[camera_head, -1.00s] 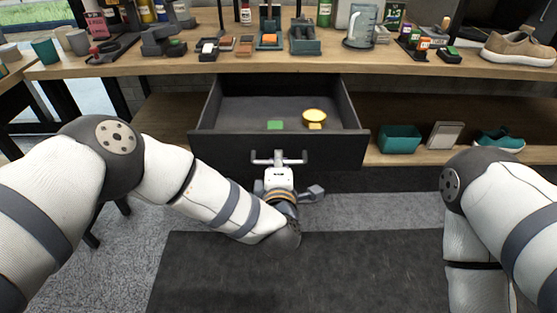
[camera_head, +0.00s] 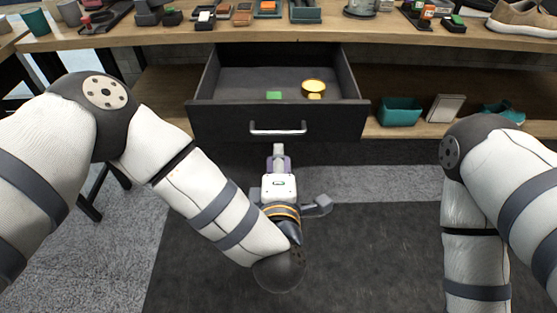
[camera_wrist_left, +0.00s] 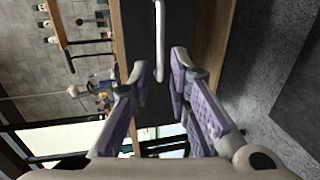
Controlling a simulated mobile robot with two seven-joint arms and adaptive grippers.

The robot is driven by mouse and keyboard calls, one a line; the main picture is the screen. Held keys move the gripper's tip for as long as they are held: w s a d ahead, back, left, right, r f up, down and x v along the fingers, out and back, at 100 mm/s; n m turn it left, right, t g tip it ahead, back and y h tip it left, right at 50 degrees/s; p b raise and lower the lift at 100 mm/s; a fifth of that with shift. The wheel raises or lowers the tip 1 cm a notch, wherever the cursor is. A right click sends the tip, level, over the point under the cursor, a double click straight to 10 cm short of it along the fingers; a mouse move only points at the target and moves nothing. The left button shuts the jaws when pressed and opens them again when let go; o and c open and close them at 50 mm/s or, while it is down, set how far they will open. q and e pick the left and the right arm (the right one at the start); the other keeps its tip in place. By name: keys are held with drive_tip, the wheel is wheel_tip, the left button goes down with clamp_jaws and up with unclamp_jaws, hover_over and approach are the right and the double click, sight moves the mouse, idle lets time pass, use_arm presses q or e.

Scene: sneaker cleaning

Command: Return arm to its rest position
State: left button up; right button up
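The dark drawer (camera_head: 225,124) under the bench is pulled open, with a green block (camera_head: 274,95) and a round golden tin (camera_head: 313,86) inside. Its silver bar handle (camera_head: 278,131) is on the front. My left gripper (camera_head: 279,149) is just in front of the handle, apart from it and empty.
The wooden bench top (camera_head: 150,37) carries several small items and a tan shoe (camera_head: 522,18). The lower shelf holds a teal bin (camera_head: 400,111), a grey box (camera_head: 444,108) and a teal shoe (camera_head: 503,111). The floor before the drawer is clear around a dark mat (camera_head: 370,250).

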use_arm(q)
drive_tip(key=shift+s+r, duration=0.1)
drive_tip(key=shift+s, duration=0.5)
drive_tip(key=s+a+f+m+g+h+p, duration=0.1)
drive_tip(key=s+a+f+m+g, duration=0.45)
drive_tip(key=s+f, duration=0.3)
drive_tip(key=s+a+f+m+g+h+p, duration=0.1)
drive_tip(key=s+a+f+m+g+h, duration=0.1)
drive_tip(key=s+a+f+m+g, duration=0.45)
drive_tip(key=s+a+m+g+y, duration=0.1)
drive_tip(key=s+a+m+g, duration=0.1)
drive_tip(key=s, duration=0.6)
drive_tip(key=s+a+m+g+y, duration=0.1)
drive_tip(key=s+a+g, duration=0.1)
drive_tip(key=s+a, duration=0.3)
drive_tip(key=s+a+m+g+y+p, duration=0.1)
drive_tip(key=s+a+m+g, duration=0.1)
drive_tip(key=s, duration=0.9)
drive_tip(key=shift+a+m, duration=0.3)
drive_tip(key=shift+a, duration=0.5)
use_arm(e)
drive_tip(key=shift+t, duration=0.8)
drive_tip(key=w+r, duration=0.3)
drive_tip(key=shift+w+r, duration=0.35)
drive_tip(key=shift+r, duration=0.05)
